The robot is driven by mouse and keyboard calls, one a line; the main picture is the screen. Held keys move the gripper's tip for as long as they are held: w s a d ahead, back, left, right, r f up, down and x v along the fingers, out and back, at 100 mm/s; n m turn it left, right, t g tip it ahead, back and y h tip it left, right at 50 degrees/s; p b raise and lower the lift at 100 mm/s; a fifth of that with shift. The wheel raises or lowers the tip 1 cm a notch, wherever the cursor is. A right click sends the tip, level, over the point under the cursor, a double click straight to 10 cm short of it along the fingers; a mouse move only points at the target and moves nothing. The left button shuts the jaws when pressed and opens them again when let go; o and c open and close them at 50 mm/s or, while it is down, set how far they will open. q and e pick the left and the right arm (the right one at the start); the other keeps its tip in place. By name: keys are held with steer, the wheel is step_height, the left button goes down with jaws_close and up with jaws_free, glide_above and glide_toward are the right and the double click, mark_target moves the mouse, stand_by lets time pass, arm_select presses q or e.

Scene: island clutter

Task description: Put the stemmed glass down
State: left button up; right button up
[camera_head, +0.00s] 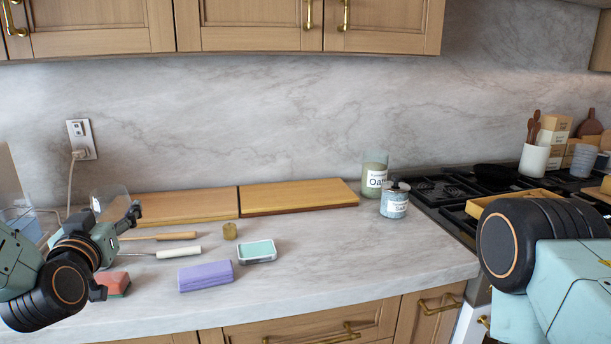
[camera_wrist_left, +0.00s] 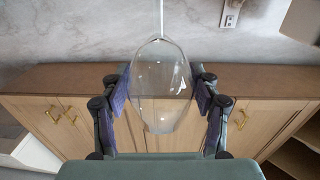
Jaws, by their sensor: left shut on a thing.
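The clear stemmed glass (camera_wrist_left: 160,88) is between the purple-padded fingers of my left gripper (camera_wrist_left: 160,100) in the left wrist view. The gripper is shut on its bowl, and the thin stem runs to the top of that picture. In the head view, part of the transparent glass (camera_head: 111,203) shows behind my left gripper (camera_head: 117,248), at the left end of the marble counter (camera_head: 340,250). The foot of the glass is not clearly visible. I cannot tell whether the glass touches the counter. My right gripper is out of view.
Wooden boards (camera_head: 300,195) lie along the back. A purple block (camera_head: 206,276), a teal-topped tin (camera_head: 257,252), a cork (camera_head: 230,231), white-handled tool (camera_head: 178,252) and red sponge (camera_head: 115,283) lie near the gripper. Jars (camera_head: 394,203) stand near the stove. The counter's right-front is clear.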

arm_select(q)
steer(key=s+d+m+h, duration=0.2)
steer(key=d+h, duration=0.1)
steer(key=d, duration=0.3)
steer(key=s+d+f+m+h+b, duration=0.2)
steer(key=s+d+f+h, duration=0.1)
steer(key=f, duration=0.5)
steer(key=s+d+f+m+g+h+b, duration=0.1)
steer(key=s+d+f+m+h+b, duration=0.1)
steer(key=s+f, duration=0.5)
steer(key=s+d+f+m+h+b, duration=0.2)
steer(key=s+d+f+h+b, duration=0.2)
steer(key=f, duration=0.5)
steer(key=d, duration=0.2)
steer(key=shift+s+d+f+g, duration=0.15)
steer(key=shift+s+d+g, duration=0.2)
steer(key=shift+s+g, duration=0.05)
steer(key=shift+w+a+f, duration=0.1)
steer(key=shift+w+a, duration=0.05)
steer(key=shift+w, duration=0.05)
steer(key=shift+s, duration=0.2)
steer(key=shift+w, duration=0.1)
